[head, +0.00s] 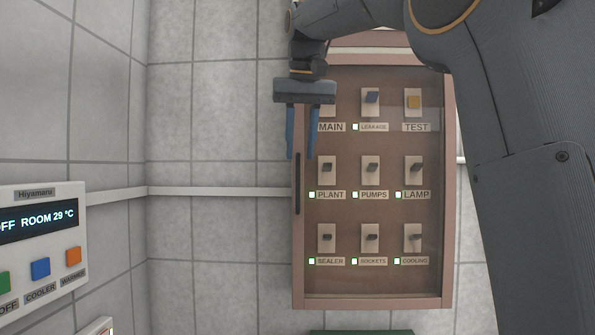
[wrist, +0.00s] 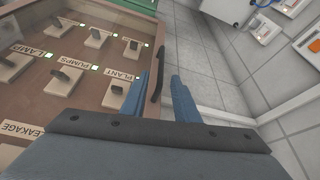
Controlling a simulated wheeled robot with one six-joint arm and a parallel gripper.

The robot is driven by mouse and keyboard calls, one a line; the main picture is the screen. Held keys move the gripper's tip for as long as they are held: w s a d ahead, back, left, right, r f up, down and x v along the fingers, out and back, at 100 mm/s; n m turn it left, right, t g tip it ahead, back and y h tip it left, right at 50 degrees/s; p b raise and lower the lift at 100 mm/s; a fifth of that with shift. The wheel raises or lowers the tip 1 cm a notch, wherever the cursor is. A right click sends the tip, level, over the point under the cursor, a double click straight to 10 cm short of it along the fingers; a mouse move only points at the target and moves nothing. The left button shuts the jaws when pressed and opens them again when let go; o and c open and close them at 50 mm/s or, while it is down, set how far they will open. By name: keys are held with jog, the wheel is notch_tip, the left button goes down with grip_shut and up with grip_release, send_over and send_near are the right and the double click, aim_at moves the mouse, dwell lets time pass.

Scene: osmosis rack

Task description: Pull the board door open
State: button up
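The board (head: 372,300) is a pinkish-brown box on the tiled wall, with a clear door (head: 390,222) over rows of labelled switches. The door looks closed. Its dark upright handle (head: 297,184) is on the left edge. My gripper (head: 301,157) has two blue fingers set apart, pointing down, at the upper left of the door near the top of the handle. In the wrist view the handle (wrist: 156,84) shows just beyond the gap between the fingers (wrist: 160,80). I cannot tell whether a finger touches the door.
A white Hiyamaru panel (head: 38,235) with a display and coloured buttons is on the left wall. A pale rail (head: 220,191) runs along the wall to the board. My arm covers the upper right. The wall left of the board is otherwise clear.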

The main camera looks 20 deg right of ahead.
aim_at(298, 169)
jog(key=p+x, duration=0.1)
jog(key=x, duration=0.6)
jog(key=shift+w+f, duration=0.1)
jog(key=shift+f, duration=0.1)
grip_shut()
